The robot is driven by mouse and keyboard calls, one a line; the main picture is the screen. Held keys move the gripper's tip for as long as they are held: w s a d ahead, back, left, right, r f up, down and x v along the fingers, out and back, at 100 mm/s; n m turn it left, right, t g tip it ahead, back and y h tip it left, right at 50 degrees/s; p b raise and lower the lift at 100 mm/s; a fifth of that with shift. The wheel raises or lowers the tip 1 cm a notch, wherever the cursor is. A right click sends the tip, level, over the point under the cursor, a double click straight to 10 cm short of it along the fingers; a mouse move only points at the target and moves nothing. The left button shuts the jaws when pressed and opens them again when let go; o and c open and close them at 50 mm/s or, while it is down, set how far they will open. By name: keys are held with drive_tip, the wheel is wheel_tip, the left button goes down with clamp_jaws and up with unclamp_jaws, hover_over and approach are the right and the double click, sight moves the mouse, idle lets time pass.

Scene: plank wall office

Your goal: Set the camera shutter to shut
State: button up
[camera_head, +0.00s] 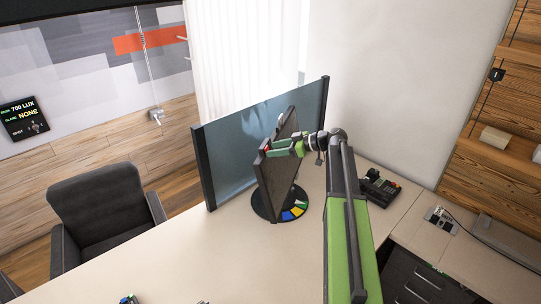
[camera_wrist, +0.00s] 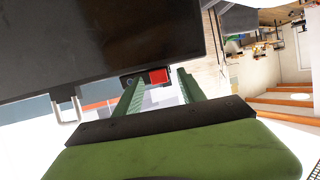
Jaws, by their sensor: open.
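A small dark device with a red square part (camera_wrist: 159,76) shows in the wrist view at the edge of a dark panel. It looks like the camera with its shutter, but its setting cannot be read. The dark monitor (camera_head: 275,178) stands on the desk in the head view, and a small reddish spot shows at its top left corner. My gripper (camera_head: 282,147) is at that top edge. In the wrist view its two green fingers (camera_wrist: 160,80) are apart, with the red part in the gap between their tips. Contact cannot be told.
A large glossy screen (camera_head: 240,145) stands just behind the monitor. A round base with coloured pads (camera_head: 293,213) sits below it. A dark desk phone (camera_head: 378,188) lies to the right. The front of the desk (camera_head: 215,265) is largely clear. A chair (camera_head: 100,210) stands left.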

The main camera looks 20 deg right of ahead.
drive_tip(key=shift+w+a+f, duration=0.15)
drive_tip(key=shift+w+a, duration=0.15)
clamp_jaws()
drive_tip(key=shift+s+f, duration=0.1)
idle(1.2)
